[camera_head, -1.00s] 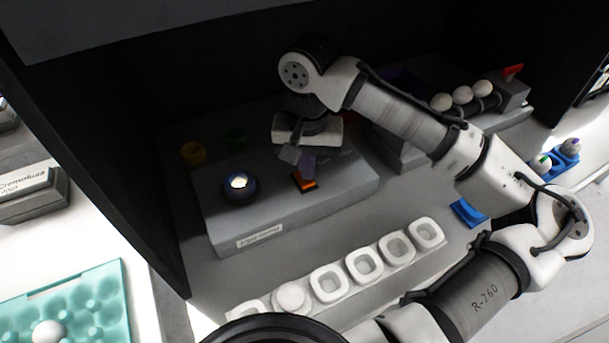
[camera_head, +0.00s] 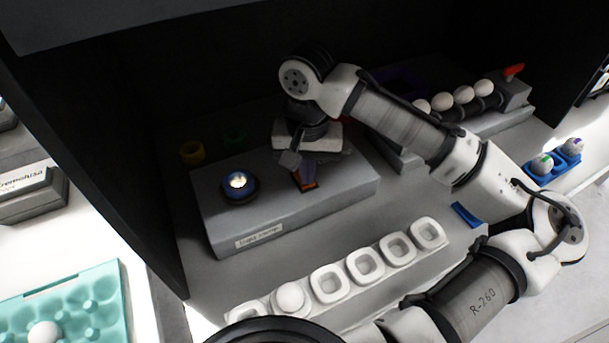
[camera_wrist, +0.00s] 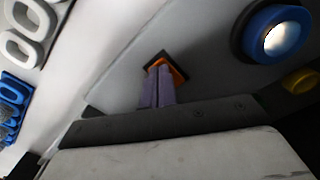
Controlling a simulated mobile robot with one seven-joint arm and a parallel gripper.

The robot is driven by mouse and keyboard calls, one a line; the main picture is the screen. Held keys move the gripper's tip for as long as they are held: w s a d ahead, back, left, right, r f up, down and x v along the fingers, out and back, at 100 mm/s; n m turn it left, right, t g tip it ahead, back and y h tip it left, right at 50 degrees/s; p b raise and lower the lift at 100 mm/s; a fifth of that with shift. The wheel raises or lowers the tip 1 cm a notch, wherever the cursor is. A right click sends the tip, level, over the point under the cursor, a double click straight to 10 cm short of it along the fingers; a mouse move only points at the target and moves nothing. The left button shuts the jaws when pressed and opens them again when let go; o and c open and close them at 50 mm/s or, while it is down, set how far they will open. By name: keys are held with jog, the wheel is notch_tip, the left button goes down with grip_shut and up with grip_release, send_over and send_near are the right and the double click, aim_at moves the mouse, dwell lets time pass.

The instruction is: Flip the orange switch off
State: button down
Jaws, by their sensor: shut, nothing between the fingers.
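The orange switch (camera_head: 308,184) sits in a dark frame on top of the grey box (camera_head: 350,190). In the wrist view the orange switch (camera_wrist: 178,73) shows just beyond my fingertips, partly hidden by them. My gripper (camera_head: 303,180) points down at the switch with its purple fingers together and nothing between them. In the wrist view the closed fingers of my gripper (camera_wrist: 157,92) overlap the switch's frame. I cannot tell whether they touch the switch. Which way the switch is tilted is hard to see.
A blue-ringed lamp (camera_head: 239,184) glows on the same box, left of the switch. A row of white cups (camera_head: 365,265) stands in front, one holding an egg (camera_head: 290,297). White eggs (camera_head: 463,94) line a rail at the back right. A teal tray (camera_head: 105,285) lies at lower left.

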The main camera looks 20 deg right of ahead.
jog(key=shift+f, duration=0.15)
notch_tip(320, 180, up, 7)
jog(key=p, duration=0.7)
dwell(0.7)
